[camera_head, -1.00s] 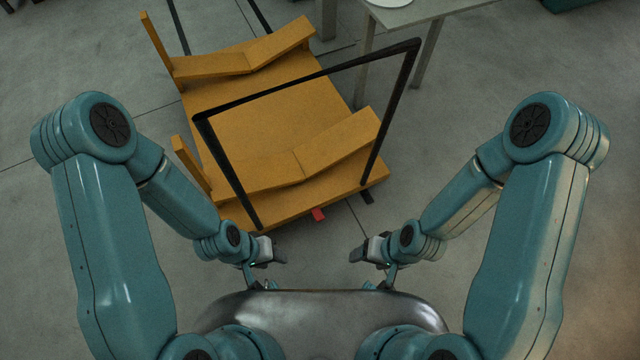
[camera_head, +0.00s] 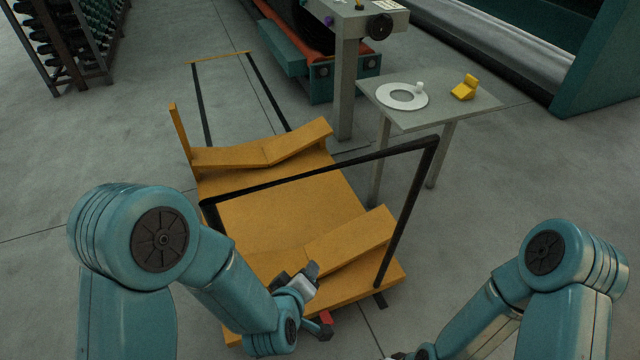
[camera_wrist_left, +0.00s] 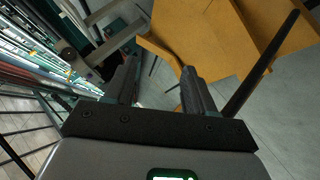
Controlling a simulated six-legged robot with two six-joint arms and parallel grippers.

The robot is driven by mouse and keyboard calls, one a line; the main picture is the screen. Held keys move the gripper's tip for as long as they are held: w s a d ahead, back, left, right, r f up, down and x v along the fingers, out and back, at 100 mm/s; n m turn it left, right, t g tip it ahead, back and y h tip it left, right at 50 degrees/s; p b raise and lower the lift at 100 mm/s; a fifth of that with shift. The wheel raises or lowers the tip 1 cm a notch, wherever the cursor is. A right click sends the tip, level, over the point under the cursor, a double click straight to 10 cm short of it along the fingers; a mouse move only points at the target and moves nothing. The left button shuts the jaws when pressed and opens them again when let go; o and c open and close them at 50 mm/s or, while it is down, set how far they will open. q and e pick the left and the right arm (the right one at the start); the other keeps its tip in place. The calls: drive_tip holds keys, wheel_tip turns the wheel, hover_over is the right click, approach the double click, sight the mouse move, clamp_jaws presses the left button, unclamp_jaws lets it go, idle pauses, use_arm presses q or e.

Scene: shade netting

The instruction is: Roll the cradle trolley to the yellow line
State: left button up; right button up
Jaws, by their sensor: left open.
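The cradle trolley (camera_head: 290,215) is an orange flat deck with two V-shaped cradle boards and upright end pieces. Its black push handle (camera_head: 320,172) rises over the near half; its left post is partly hidden by my left arm. A yellow line (camera_head: 218,57) crosses the floor beyond it, between two dark floor strips. My left gripper (camera_head: 297,277) is open over the trolley's near edge, by the near cradle. In the left wrist view nothing is between its fingers (camera_wrist_left: 160,80); the handle (camera_wrist_left: 262,68) is to their right. My right gripper is almost wholly cut off at the bottom edge.
A machine (camera_head: 345,70) stands behind. A rack (camera_head: 70,45) is at the far left. Floor between the dark strips is clear.

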use_arm(q)
drive_tip(key=w+d+r+n+t+b, duration=0.2)
drive_tip(key=d+r+n+t, duration=0.15)
drive_tip(key=r, duration=0.25)
drive_tip(key=n+t+y+b, duration=0.2)
drive_tip(key=n+t+b, duration=0.1)
drive_tip(key=n+t, duration=0.3)
approach(331, 174)
drive_tip(key=w+p, duration=0.1)
drive_tip(key=w, duration=0.3)
drive_tip(key=w+r+p, duration=0.1)
drive_tip(key=w, duration=0.3)
drive_tip(key=w+r+p, duration=0.1)
drive_tip(key=w, duration=0.3)
drive_tip(key=shift+w+a, duration=0.15)
drive_tip(key=shift+w, duration=0.45)
use_arm(e)
wheel_tip(331, 174, down, 4)
drive_tip(key=shift+r, duration=0.25)
use_arm(q)
clamp_jaws()
use_arm(e)
drive_tip(key=shift+f, duration=0.1)
